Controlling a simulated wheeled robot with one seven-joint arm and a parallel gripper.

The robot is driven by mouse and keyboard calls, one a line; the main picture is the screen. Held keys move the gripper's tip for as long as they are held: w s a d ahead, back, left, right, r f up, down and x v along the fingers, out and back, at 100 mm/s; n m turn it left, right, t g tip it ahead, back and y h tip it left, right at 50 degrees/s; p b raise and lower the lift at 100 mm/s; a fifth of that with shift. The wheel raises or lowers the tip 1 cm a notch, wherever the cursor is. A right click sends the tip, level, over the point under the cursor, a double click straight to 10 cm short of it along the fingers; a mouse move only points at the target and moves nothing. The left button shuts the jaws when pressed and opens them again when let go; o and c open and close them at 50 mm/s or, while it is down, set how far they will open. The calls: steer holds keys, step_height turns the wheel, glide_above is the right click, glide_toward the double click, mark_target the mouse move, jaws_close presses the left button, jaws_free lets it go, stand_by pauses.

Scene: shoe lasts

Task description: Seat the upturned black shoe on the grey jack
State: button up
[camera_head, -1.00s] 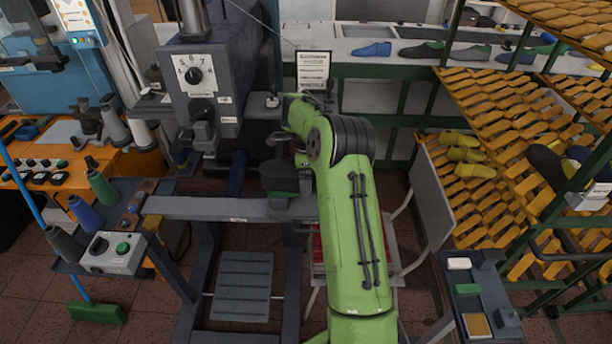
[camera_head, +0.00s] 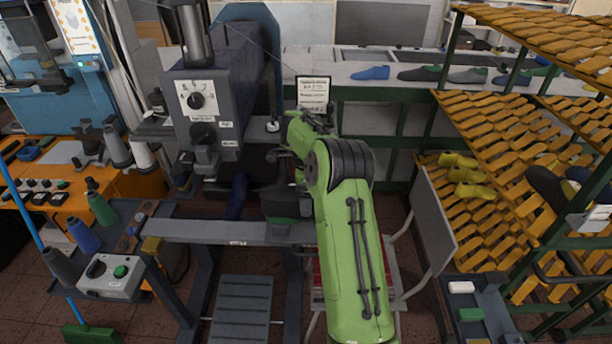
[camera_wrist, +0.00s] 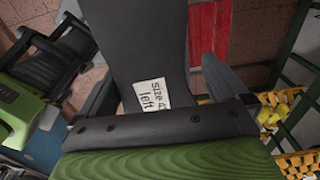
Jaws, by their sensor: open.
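In the wrist view a large green ribbed surface with a dark riveted band (camera_wrist: 150,160) fills the bottom; it looks like the sole of the black shoe. Beyond it is a broad dark piece (camera_wrist: 140,40) with a white label (camera_wrist: 152,94), its visible words "Size" and "left". My gripper (camera_wrist: 160,84) is open, a dark finger on each side of this piece; contact cannot be told. In the head view a dark shape with a green lower edge (camera_head: 286,203) is by the grey beam, partly behind my arm. I cannot pick out the grey jack with certainty.
The grey beam (camera_head: 215,231) crosses under my arm. A grey machine with a dial (camera_head: 205,100) stands to the left, and a control box with spools (camera_head: 110,278) is nearer. Slatted orange racks (camera_head: 500,150) and a grey panel (camera_head: 432,218) are on the right.

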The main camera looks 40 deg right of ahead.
step_height(320, 180, up, 14)
steer(key=p, duration=0.3)
steer(key=shift+f, duration=0.15)
steer(key=s+a+r+n+t+h+b, duration=0.1)
steer(key=s+a+r+n+t+b, duration=0.1)
steer(key=s+a+r+n, duration=0.85)
steer(key=s+a+f+n+t, duration=0.1)
steer(key=s+a+f+n, duration=0.2)
steer(key=s+a+n, duration=0.1)
steer(key=s+a+f+n+t+b, duration=0.1)
steer(key=s+a+f+n, duration=0.2)
steer(key=s+n, duration=0.3)
steer(key=s+a+f+n+t+y+b, duration=0.1)
steer(key=s+a+f+n, duration=0.2)
steer(key=s+a+n, duration=0.2)
steer(key=s, duration=0.3)
steer(key=shift+f+t, duration=0.2)
steer(key=shift+t, duration=0.2)
